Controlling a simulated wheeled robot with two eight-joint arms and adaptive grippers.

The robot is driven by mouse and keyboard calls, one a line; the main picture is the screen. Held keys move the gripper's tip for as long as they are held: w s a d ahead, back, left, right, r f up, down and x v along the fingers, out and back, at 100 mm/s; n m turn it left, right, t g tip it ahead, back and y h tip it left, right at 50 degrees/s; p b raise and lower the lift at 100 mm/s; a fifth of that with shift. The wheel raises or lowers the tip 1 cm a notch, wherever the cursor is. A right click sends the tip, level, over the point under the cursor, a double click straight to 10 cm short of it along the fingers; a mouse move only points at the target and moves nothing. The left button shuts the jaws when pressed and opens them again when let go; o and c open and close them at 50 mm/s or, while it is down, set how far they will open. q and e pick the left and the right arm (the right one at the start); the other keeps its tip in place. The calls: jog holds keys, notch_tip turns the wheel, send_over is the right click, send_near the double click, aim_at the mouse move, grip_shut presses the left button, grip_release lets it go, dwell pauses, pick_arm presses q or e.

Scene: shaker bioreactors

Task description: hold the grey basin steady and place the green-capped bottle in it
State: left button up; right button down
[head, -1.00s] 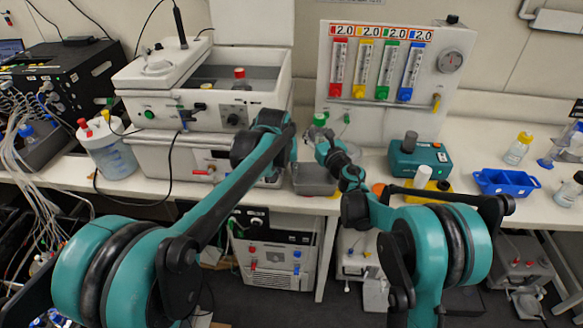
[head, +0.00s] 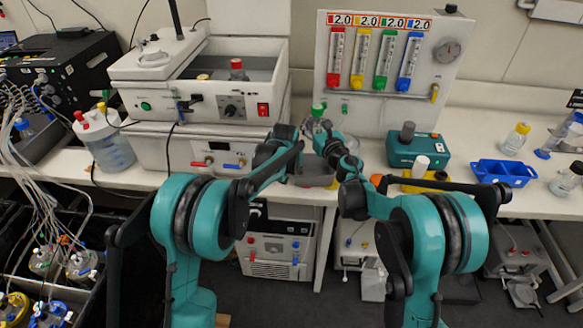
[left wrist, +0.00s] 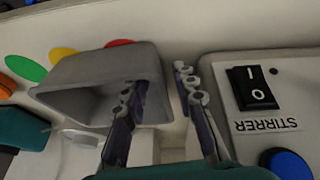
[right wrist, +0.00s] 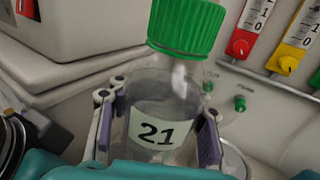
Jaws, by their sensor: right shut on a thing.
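The grey basin (head: 318,173) sits on the bench, mostly hidden behind my arms in the head view. The left wrist view shows the basin (left wrist: 145,62) with its open side facing left and down in the picture. My left gripper (left wrist: 160,84) is open, one finger overlapping the basin's opening and the other outside its right wall. I cannot tell whether they touch. The green-capped bottle (right wrist: 165,105), labelled 21, is upright or slightly tilted between the fingers of my right gripper (right wrist: 160,112), which is shut on it. In the head view its green cap (head: 318,109) shows just behind the basin.
A white machine stack (head: 205,105) stands left of the basin, and a flowmeter panel (head: 385,110) stands behind it. A teal stirrer box (head: 412,152), a yellow holder (head: 425,184) and a blue tray (head: 503,172) stand to the right. Orange, green and other discs (left wrist: 22,68) lie near the basin.

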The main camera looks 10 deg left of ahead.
pick_arm(q)
jog(key=shift+w+f, duration=0.1)
jog(key=shift+f, duration=0.25)
grip_shut()
